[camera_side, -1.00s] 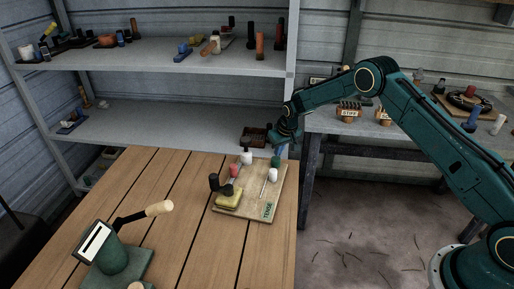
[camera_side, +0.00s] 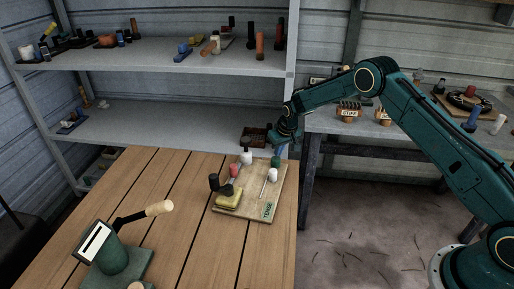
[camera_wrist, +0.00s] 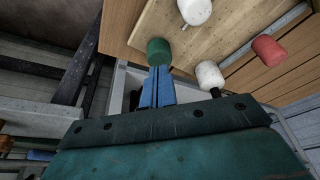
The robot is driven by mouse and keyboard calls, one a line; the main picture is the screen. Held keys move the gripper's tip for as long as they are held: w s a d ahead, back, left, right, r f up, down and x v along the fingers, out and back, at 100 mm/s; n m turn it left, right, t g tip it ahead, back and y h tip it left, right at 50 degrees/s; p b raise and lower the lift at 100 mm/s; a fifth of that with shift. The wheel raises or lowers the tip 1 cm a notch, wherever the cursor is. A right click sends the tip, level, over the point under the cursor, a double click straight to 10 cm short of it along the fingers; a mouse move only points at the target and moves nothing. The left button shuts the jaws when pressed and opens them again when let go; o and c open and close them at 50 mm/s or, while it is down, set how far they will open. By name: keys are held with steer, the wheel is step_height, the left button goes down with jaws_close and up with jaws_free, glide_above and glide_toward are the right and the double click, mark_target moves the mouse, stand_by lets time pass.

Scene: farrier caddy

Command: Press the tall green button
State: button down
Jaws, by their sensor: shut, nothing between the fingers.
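The green button (camera_side: 275,161) is a dark green cylinder near the far right corner of a light wooden board (camera_side: 245,212). It also shows in the wrist view (camera_wrist: 159,51), just beyond my fingertips. My gripper (camera_side: 278,153) has its blue fingers shut and empty, pointing down at the green button. In the wrist view the fingertips (camera_wrist: 158,70) meet the near edge of the green button. I cannot tell whether they touch it or sit just above it.
The board also carries two white knobs (camera_side: 246,158) (camera_side: 272,175), a red one (camera_side: 233,170) and a yellow block (camera_side: 228,199) with black uprights. A green device with a lever (camera_side: 112,258) stands at front left. Shelves (camera_side: 180,120) rise behind. The table's middle is clear.

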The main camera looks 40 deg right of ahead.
mark_target(277, 160)
steer(key=shift+f, duration=1.55)
steer(key=shift+r, duration=3.05)
steer(key=shift+r, duration=0.1)
steer(key=v, duration=1.3)
steer(key=shift+r, duration=0.3)
steer(key=shift+s+r, duration=0.1)
steer(key=shift+s, duration=0.1)
